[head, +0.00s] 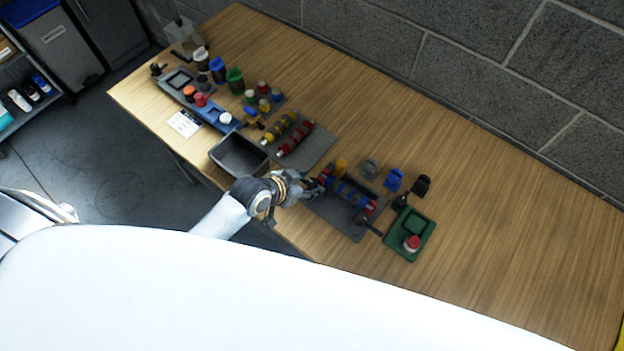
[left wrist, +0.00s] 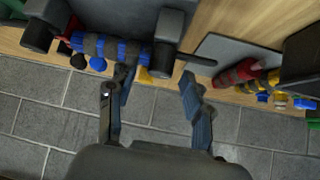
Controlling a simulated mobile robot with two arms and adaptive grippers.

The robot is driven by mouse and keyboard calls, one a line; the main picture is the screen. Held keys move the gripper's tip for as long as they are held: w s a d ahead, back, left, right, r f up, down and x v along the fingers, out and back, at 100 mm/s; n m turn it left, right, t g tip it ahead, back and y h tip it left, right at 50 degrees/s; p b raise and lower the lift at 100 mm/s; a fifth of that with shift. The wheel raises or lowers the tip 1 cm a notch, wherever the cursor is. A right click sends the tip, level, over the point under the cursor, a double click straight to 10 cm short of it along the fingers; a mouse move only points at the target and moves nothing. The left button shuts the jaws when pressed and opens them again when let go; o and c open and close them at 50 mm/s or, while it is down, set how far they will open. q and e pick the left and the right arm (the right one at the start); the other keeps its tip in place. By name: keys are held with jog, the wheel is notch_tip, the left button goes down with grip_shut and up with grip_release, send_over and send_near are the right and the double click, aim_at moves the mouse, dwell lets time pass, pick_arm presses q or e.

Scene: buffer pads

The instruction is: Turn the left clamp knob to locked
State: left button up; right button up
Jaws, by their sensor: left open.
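A dark grey clamp fixture (head: 338,214) holds a row of blue and red pads (head: 350,192) near the table's front edge. Its left clamp knob (left wrist: 165,55) is a black cylinder with a thin bar sticking out sideways, seen in the left wrist view; in the head view my gripper largely hides it. A second knob with a lever (head: 370,228) is at the fixture's right end. My left gripper (head: 316,184) is open at the fixture's left end. In the wrist view its two fingers (left wrist: 157,76) are apart, with the knob just beyond and between them; contact cannot be told.
A dark empty bin (head: 238,158) and a grey mat (head: 312,150) with red and yellow pad stacks lie left of the fixture. A green tray with a red button (head: 411,242) is to its right. Coloured pieces (head: 393,180) stand behind. The table's far right is clear.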

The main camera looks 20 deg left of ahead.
pick_arm(q)
jog(key=shift+x, duration=1)
jog(key=shift+c, duration=1.1)
jog(key=c, duration=0.8)
jog(key=shift+o, duration=0.2)
jog(key=shift+a, duration=0.1)
